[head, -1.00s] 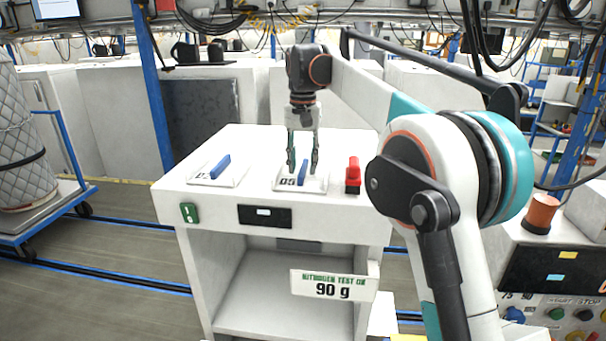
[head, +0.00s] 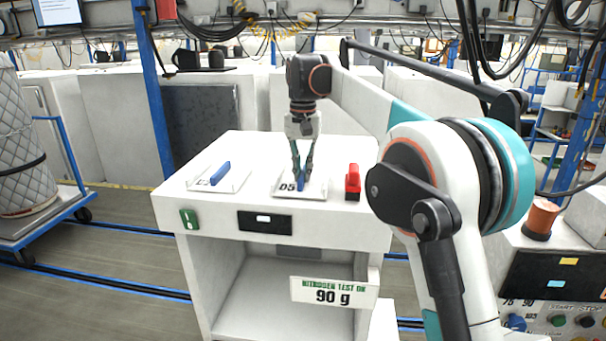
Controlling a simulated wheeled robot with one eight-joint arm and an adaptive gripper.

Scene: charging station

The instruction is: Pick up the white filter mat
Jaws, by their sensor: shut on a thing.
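Two flat white mats or plates lie on the white cabinet top (head: 260,155), each with an upright blue grip and black marking. The right white mat (head: 316,189) is marked with what looks like "05". My gripper (head: 301,179) points straight down over it, with its fingers closed on the blue grip (head: 301,181) of this mat. The mat appears to rest on the cabinet top. The left white mat (head: 238,179) with its own blue grip (head: 220,173) lies apart from my gripper. The fingers partly hide the right blue grip.
A red object (head: 353,181) stands close to the right of the held mat. The cabinet front carries a green switch (head: 190,219), a small display (head: 264,219) and a "90 g" sign (head: 334,292). A control panel with an orange-topped button (head: 541,217) is at the right.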

